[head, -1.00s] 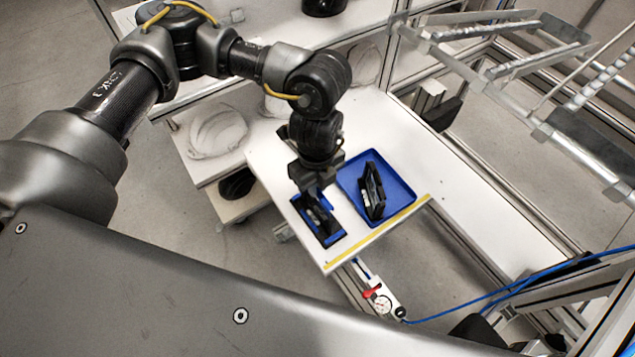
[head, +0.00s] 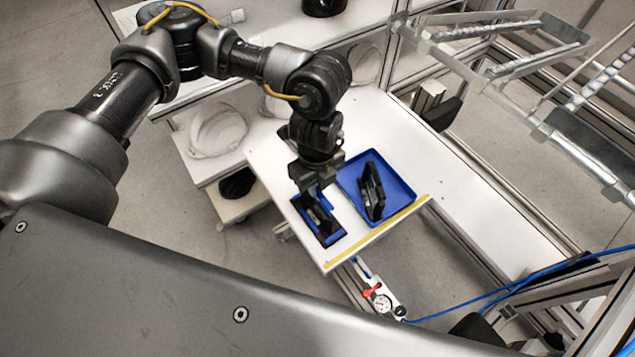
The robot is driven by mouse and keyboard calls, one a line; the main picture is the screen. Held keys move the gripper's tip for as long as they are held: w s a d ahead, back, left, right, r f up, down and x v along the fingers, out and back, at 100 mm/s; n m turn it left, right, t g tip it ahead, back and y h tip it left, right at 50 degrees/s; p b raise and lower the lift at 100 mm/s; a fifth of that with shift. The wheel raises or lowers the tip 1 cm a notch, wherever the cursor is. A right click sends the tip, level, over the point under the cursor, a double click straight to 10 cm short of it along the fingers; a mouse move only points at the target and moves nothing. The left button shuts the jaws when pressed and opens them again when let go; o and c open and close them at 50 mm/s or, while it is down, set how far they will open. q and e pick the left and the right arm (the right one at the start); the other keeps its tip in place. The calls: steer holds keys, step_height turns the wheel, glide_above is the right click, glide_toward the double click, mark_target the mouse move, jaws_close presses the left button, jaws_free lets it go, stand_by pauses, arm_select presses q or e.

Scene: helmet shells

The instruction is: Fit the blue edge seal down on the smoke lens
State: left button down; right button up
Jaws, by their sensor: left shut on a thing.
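My left gripper (head: 313,187) points down over the near left part of the white table, shut on a small blue piece, which appears to be the blue edge seal (head: 320,196); the fingers hide most of it. Right under it lies a blue-edged black holder (head: 331,240) with a dark, partly glossy piece in it, likely the smoke lens (head: 318,217). The seal is at the far end of this holder; I cannot tell whether it touches the lens. My right gripper is not in view.
A blue tray (head: 404,196) with a black upright rack (head: 372,192) stands close to the right of the gripper. A yellow strip (head: 378,232) marks the table's front edge. Pale helmet shells (head: 218,133) sit on a lower shelf at left. The table's right side is clear.

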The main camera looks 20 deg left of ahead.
arm_select(q)
steer(key=shift+f, duration=0.1)
stand_by(0.6)
steer(key=shift+f+b, duration=0.8)
steer(key=shift+f, duration=0.35)
steer(key=c, duration=1.4)
jaws_free()
steer(key=shift+o, duration=0.2)
steer(key=shift+r, duration=0.1)
step_height(320, 180, up, 11)
steer(key=shift+f+b, duration=0.2)
steer(key=shift+b, duration=0.9)
